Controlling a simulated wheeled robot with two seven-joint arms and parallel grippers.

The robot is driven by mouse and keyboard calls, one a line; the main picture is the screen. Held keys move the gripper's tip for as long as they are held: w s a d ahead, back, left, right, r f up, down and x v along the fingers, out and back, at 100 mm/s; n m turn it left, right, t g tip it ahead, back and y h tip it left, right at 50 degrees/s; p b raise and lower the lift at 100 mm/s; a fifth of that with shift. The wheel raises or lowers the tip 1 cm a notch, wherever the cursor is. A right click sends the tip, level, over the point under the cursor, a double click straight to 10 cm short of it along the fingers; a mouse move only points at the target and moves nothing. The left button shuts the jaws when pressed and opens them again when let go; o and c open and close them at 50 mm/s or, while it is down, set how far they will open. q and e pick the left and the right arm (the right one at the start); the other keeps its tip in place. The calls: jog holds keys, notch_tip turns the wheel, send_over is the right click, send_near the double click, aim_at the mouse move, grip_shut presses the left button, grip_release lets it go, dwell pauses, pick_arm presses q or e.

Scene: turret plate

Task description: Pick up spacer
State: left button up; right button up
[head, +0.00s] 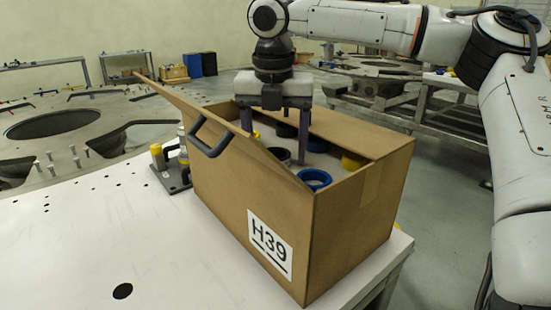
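Several ring-shaped spacers stand inside an open cardboard box (248,200) marked H39. They include a blue ring (314,178) near the front wall, a dark ring (280,155) and a yellow one (352,162) near the right wall. My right gripper (275,142) points down into the box from above, its two dark fingers spread wide apart. The dark ring shows between and below the fingers; I cannot tell how high the fingertips are above it. Nothing is seen held. The lower parts of some rings are hidden by the box walls. My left gripper is not in view.
The box stands on a white table (110,240) with a round hole (122,291). Its raised flap (180,105) extends to the left, and a black handle (208,138) sticks out of its side. The table's front left is clear.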

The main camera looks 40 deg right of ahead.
jog(key=c, duration=1.2)
jog(key=shift+r, duration=0.15)
